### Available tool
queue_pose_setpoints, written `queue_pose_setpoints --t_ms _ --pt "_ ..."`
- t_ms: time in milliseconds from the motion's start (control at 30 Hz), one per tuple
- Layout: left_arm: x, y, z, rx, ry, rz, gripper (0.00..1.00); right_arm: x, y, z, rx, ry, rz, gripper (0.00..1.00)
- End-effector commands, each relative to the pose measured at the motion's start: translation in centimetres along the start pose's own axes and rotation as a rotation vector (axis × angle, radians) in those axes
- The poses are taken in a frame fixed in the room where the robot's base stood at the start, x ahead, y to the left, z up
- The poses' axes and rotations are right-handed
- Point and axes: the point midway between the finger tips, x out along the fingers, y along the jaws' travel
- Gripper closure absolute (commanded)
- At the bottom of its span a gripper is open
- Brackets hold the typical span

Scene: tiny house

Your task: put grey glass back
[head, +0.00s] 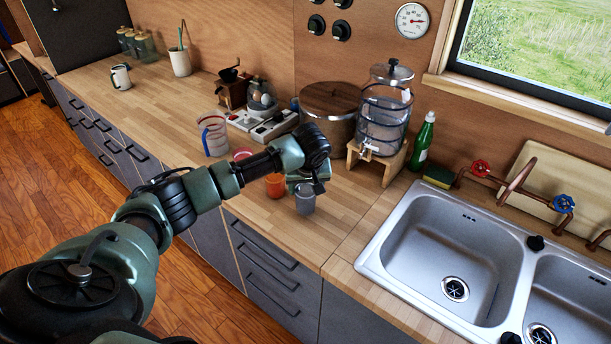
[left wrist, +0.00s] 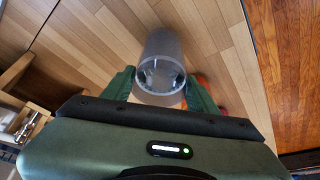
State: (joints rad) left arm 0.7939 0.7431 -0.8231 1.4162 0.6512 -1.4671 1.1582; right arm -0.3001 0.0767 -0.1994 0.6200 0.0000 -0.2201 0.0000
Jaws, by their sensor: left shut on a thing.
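The grey glass (head: 305,199) is a small translucent tumbler, upright at or just above the wooden counter; I cannot tell if it touches the wood. My left gripper (head: 309,186) is shut on it, mostly hidden by the wrist in the head view. In the left wrist view the two green fingers of my left gripper (left wrist: 160,92) are on either side of the grey glass (left wrist: 160,58). An orange glass (head: 275,187) stands close to its left, and a pink one (head: 243,155) shows partly behind my arm. My right gripper is not in view.
A clear measuring jug (head: 214,136) stands behind my arm. A water dispenser (head: 383,115) on a wooden stand and a large lidded pot (head: 329,108) stand behind the glass. The steel sink (head: 440,250) is to the right. Bare counter (head: 352,215) lies between glass and sink.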

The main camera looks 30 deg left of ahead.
Motion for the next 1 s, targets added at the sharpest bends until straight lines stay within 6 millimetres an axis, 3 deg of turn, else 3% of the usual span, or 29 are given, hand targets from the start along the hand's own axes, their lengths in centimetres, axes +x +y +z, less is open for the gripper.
queue_pose_setpoints --t_ms 200,567,600,633,667,1000 --pt "1.4 0.0 0.5 -0.001 0.003 0.001 1.0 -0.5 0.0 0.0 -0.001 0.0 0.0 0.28" --pt "1.7 0.0 0.6 -0.001 0.003 0.001 1.0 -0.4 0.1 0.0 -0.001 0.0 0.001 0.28" --pt "1.7 0.0 0.7 0.0 0.002 0.0 0.33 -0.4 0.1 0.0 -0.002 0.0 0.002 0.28" --pt "1.7 0.0 0.7 0.0 0.002 0.0 0.25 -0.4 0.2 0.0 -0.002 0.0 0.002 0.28" --pt "1.7 0.0 0.7 0.0 0.002 0.0 0.2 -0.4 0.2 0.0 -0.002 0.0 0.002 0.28" --pt "1.5 0.0 0.6 0.0 0.002 0.001 0.2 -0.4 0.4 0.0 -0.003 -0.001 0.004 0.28"
